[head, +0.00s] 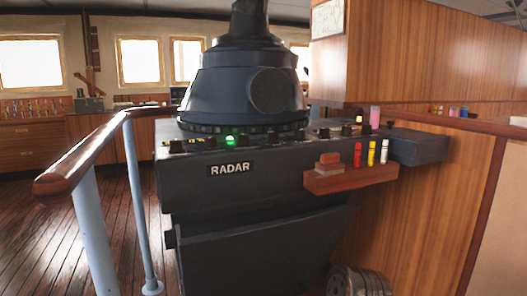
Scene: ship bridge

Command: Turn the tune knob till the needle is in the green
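A dark grey radar console (255,180) stands in the middle of the head view, with a white-on-black RADAR label on its front. A row of small black knobs runs along its top edge, among them a left one (177,146), a middle one (272,136) and a right one (324,132). I cannot tell which is the tune knob. A green light (231,140) glows between the left and middle knobs. No meter needle can be made out. Neither of my grippers is in view.
A black viewing hood (245,85) rises from the console. A wooden pen rack (350,178) with red, yellow and white markers juts out at front right. A handrail (95,155) on pale blue posts stands at left. Wooden panelling (415,210) closes the right side.

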